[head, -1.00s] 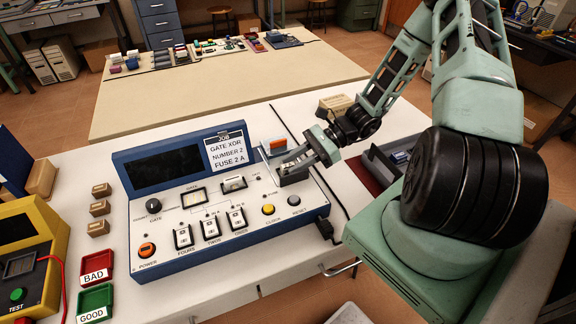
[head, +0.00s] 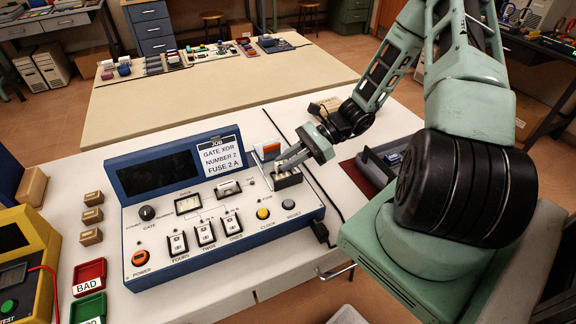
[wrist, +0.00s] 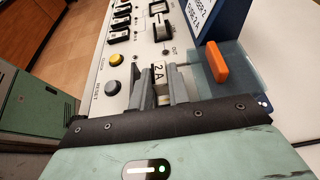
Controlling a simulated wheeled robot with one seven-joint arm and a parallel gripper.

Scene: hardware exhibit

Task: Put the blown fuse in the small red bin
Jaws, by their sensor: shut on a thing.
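The console (head: 205,205) stands on the white table, with an open dark fuse well (head: 287,181) at its right side. My gripper (head: 280,165) is at this well, fingers pointing down into it. In the wrist view my gripper (wrist: 160,88) is shut on a pale fuse (wrist: 158,73) marked 2 A. The fuse's lower part is hidden, so I cannot tell whether it is clear of the well. The small red bin (head: 90,271), labelled BAD, lies on the table left of the console, far from my gripper.
An orange-handled clear lid (wrist: 215,62) stands raised beside the well. A green GOOD bin (head: 88,308) sits in front of the red bin. The yellow tester (head: 28,255) is at far left. Several small boxes (head: 92,216) lie left of the console. A grey tray (head: 385,160) is at right.

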